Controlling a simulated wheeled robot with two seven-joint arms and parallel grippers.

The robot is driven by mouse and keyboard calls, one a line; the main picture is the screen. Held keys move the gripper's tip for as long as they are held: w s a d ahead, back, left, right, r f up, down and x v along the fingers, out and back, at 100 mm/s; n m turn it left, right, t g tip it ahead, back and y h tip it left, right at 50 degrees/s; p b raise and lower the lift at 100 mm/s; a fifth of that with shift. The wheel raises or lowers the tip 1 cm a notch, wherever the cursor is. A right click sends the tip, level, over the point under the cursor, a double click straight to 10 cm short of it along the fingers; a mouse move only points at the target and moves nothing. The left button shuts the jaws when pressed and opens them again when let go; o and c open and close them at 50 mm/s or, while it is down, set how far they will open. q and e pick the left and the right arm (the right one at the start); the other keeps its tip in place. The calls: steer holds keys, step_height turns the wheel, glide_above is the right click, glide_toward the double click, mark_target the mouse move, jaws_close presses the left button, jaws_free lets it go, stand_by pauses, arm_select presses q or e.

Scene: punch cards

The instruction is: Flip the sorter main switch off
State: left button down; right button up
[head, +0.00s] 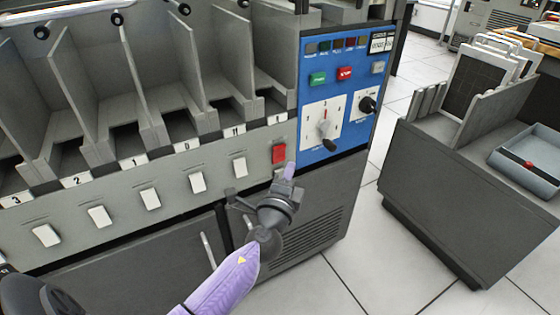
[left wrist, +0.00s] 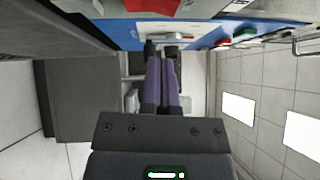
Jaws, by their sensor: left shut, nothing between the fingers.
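The red rocker switch (head: 279,153), which looks like the main switch, sits at the right end of the sorter's grey front strip, beside the blue control panel (head: 350,83). My left gripper (head: 290,170) is shut and empty, its purple fingertips just below and right of the red switch. I cannot tell whether they touch it. In the left wrist view the shut fingers (left wrist: 161,50) point along the blue panel (left wrist: 112,32), and a red part (left wrist: 150,5) shows at the top edge. My right gripper is not in view.
Pale switches, such as one white switch (head: 239,166), line the strip below the numbered pockets. The panel carries a green button (head: 318,78), a red button (head: 345,73) and a black-handled dial (head: 325,126). A grey cabinet (head: 440,185) stands right across clear tiled floor.

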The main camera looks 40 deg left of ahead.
mark_target(284, 150)
arm_select(q)
steer(key=shift+w+a+r, duration=0.1)
steer(key=shift+w+a, duration=0.15)
steer(key=shift+a, duration=0.35)
steer(key=shift+w+a+r, duration=0.1)
steer(key=shift+w+a, duration=0.1)
steer(key=shift+a, duration=0.4)
steer(key=shift+w+a+r, duration=0.1)
steer(key=shift+w+a, duration=0.15)
steer(key=shift+a, duration=0.35)
